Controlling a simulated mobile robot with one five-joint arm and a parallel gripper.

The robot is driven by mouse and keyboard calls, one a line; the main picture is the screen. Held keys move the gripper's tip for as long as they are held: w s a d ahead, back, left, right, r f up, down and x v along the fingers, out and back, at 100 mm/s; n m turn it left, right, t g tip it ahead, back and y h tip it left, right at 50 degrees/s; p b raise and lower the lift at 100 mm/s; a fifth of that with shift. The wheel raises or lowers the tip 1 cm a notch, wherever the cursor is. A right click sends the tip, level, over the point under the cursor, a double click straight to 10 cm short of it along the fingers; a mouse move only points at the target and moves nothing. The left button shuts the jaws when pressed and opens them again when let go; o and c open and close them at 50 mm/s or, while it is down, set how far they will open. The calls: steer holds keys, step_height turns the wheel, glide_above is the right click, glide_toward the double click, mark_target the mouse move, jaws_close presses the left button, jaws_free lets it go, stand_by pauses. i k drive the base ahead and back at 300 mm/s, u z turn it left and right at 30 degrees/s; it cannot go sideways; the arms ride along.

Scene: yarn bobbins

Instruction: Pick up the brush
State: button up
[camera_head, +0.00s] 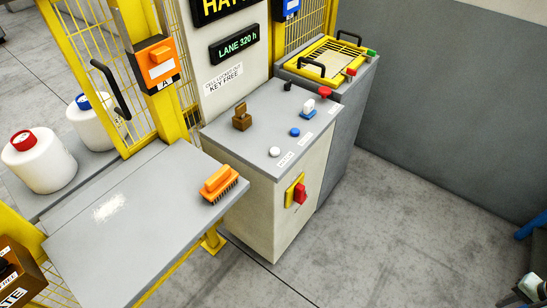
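The brush (219,187) has an orange body with a raised orange grip on top and dark bristles below. It lies near the right end of a grey shelf (125,235), close to the shelf's right edge and beside the control cabinet. Its bristles face down and toward the lower right. Nothing touches it from above. My gripper is not in view.
A grey-topped control cabinet (270,125) with buttons, a brown block (241,118) and a red switch (299,193) stands right of the shelf. Yellow fencing (90,60) and white bobbins (38,160) are behind left. A box (18,275) sits lower left.

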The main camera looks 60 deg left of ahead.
mark_target(223, 180)
steer(key=u, duration=0.1)
steer(key=i, duration=1.45)
steer(key=u, duration=5.4)
steer(key=i, duration=1)
steer(key=z, duration=0.1)
